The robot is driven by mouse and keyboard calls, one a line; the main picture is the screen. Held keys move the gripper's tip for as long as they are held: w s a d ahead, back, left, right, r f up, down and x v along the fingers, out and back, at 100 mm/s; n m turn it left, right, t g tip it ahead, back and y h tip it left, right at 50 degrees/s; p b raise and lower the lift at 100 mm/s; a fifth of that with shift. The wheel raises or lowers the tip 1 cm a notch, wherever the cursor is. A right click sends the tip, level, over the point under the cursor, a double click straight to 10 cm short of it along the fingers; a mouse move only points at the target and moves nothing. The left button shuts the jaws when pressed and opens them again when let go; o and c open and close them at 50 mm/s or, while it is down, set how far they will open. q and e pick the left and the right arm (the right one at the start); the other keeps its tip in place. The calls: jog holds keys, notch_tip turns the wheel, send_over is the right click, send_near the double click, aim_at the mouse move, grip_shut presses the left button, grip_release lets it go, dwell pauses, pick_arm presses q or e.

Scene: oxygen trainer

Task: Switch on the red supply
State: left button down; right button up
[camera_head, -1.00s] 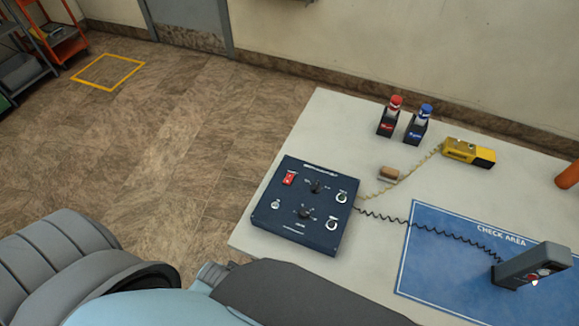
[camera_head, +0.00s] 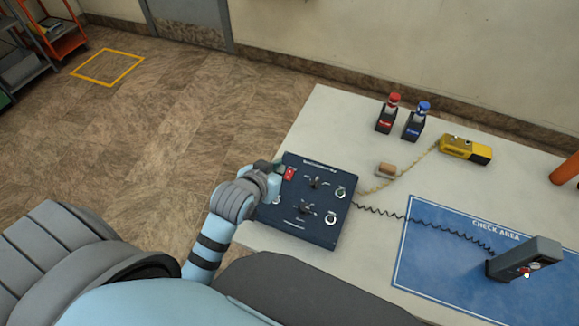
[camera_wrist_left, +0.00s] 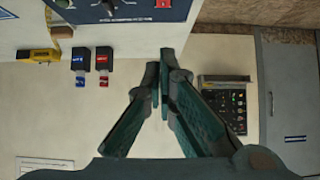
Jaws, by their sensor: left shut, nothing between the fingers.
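The dark blue control box (camera_head: 325,224) lies on the near left part of the table. A red rocker switch (camera_head: 290,174) sits at its upper left corner; I cannot tell its position. Knobs and round sockets share the box face. My left gripper (camera_head: 278,169) is at the box's left edge, close beside the red switch, its fingers shut and empty. Whether they touch the box is unclear. In the left wrist view the shut fingertips (camera_wrist_left: 160,68) point toward the box, and the red switch (camera_wrist_left: 163,3) is cut by the top edge. My right gripper is not in view.
A yellow device (camera_head: 465,149), a brown block (camera_head: 386,170) and a grey handset (camera_head: 525,260) on the blue mat (camera_head: 440,250) lie right.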

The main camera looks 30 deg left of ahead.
pick_arm(q)
jog(key=b, duration=0.2)
send_over(290, 175)
jog(key=s, duration=0.1)
notch_tip(290, 175, down, 6)
jog(key=shift+d+r, duration=0.1)
jog(key=f, duration=0.2)
jog(key=w+f, duration=0.1)
jog(key=shift+f, duration=0.7)
